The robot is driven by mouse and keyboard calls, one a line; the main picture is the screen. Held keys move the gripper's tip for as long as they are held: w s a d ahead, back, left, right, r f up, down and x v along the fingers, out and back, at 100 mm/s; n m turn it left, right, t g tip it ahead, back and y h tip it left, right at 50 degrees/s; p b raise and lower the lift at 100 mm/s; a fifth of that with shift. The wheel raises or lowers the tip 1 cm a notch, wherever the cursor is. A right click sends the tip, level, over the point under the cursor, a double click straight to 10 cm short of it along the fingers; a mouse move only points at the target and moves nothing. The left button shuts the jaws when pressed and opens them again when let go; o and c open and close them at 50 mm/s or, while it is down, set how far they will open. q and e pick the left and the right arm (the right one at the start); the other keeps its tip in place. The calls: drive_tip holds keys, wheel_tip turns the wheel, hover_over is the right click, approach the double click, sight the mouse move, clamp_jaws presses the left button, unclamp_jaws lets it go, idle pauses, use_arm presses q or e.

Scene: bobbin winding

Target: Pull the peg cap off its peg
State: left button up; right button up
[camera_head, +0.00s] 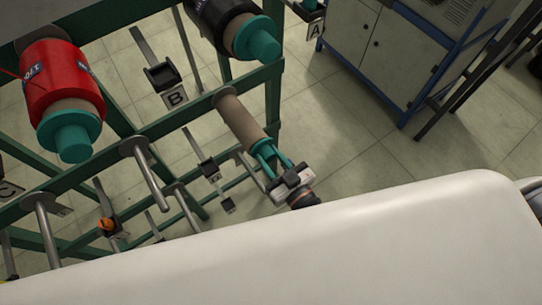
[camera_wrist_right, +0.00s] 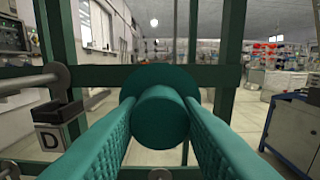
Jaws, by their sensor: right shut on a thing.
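The teal peg cap (camera_wrist_right: 160,113) is seen end-on in the right wrist view, with a round knob and a wider flange behind it. My right gripper (camera_wrist_right: 160,104) has its two teal fingers on either side of the knob and is shut on it. In the head view the right gripper (camera_head: 268,156) reaches up to the cap at the lower end of a brown bobbin tube (camera_head: 240,121) on a peg of the green rack. The cap is partly hidden there by the fingers. My left gripper is not in view.
A red bobbin (camera_head: 62,84) and a black bobbin (camera_head: 218,22) with teal caps sit on neighbouring pegs. Bare metal pegs (camera_head: 150,172) stick out from the green rack (camera_head: 178,119). A grey cabinet (camera_head: 385,50) stands at the upper right, with open floor before it.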

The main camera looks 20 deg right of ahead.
drive_tip(key=shift+s+d, duration=0.1)
drive_tip(key=shift+s, duration=0.05)
drive_tip(key=shift+p+v, duration=0.75)
drive_tip(key=shift+v, duration=2.05)
